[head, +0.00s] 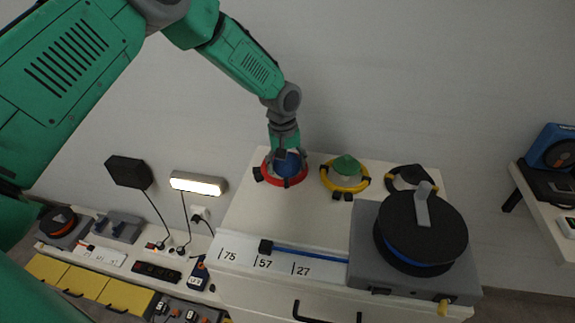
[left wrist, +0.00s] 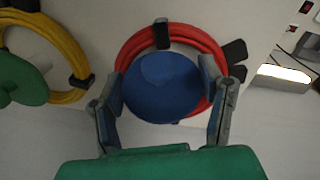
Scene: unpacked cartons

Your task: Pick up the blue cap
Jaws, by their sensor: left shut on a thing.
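The blue cap (left wrist: 165,88) is round and sits between the two fingers of my left gripper (left wrist: 163,95) in the left wrist view. The gripper is shut on it, one finger on each side. In the head view the cap (head: 288,168) shows below my left gripper (head: 284,152), which reaches down from above. A red coiled cable (left wrist: 133,50) lies around the cap; in the head view this red ring (head: 297,181) rests on the white cabinet top. Whether the cap touches the surface is hidden. My right gripper is in neither view.
To the right are a yellow coil (head: 346,187) with a green cap (head: 346,166), and a black coil (head: 402,180). A grey unit with a large black spool (head: 420,230) stands at the cabinet's right front. A blue rod (head: 310,255) lies along the front. A wall is behind.

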